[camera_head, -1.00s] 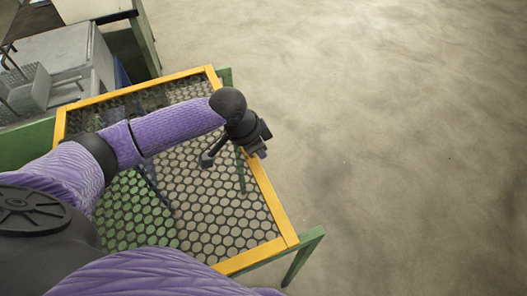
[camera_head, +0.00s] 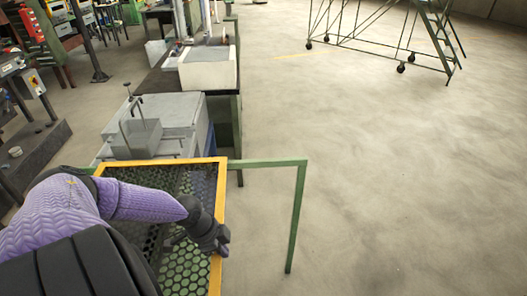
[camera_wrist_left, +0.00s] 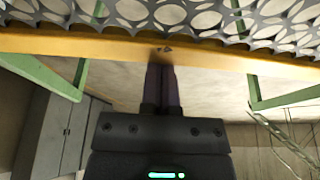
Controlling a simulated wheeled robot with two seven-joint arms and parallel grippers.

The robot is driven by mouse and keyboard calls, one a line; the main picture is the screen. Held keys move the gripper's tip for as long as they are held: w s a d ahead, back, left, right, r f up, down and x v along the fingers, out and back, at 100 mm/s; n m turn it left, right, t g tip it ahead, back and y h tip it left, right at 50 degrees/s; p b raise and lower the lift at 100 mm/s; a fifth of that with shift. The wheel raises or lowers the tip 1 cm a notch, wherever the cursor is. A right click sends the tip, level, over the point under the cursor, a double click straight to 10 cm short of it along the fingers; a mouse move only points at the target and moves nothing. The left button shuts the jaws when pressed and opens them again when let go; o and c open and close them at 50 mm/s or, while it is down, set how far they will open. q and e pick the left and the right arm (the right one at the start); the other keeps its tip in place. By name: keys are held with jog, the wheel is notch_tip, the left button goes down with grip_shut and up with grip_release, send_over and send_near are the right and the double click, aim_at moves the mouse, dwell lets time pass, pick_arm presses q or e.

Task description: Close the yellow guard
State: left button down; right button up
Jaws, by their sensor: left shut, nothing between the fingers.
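The yellow guard (camera_head: 221,195) is a yellow-edged frame with dark perforated mesh, at the lower left of the head view. My left arm reaches across it. My left gripper (camera_head: 223,250) is shut and empty at the guard's right-hand bar. In the left wrist view the closed fingertips (camera_wrist_left: 162,72) are right at the yellow bar (camera_wrist_left: 95,43), apparently touching it; the mesh lies beyond the bar. My arm hides part of the guard in the head view. My right gripper is not in view.
A green frame (camera_head: 298,205) stands out to the right of the guard. A grey machine block (camera_head: 165,115) and a bench with a white box (camera_head: 209,68) stand behind. A wheeled ladder (camera_head: 385,30) is far back. The floor on the right is clear.

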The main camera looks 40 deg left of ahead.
aim_at(163, 256)
pick_arm(q)
jog(key=s+a, duration=0.3)
jog(key=s+a+p, duration=0.1)
jog(key=s+a, duration=0.2)
jog(key=s, duration=0.1)
jog(key=s+a+p, duration=0.1)
jog(key=s+a, duration=0.2)
jog(key=s, duration=0.1)
jog(key=shift+a+f, duration=0.1)
jog(key=shift+s+a, duration=0.35)
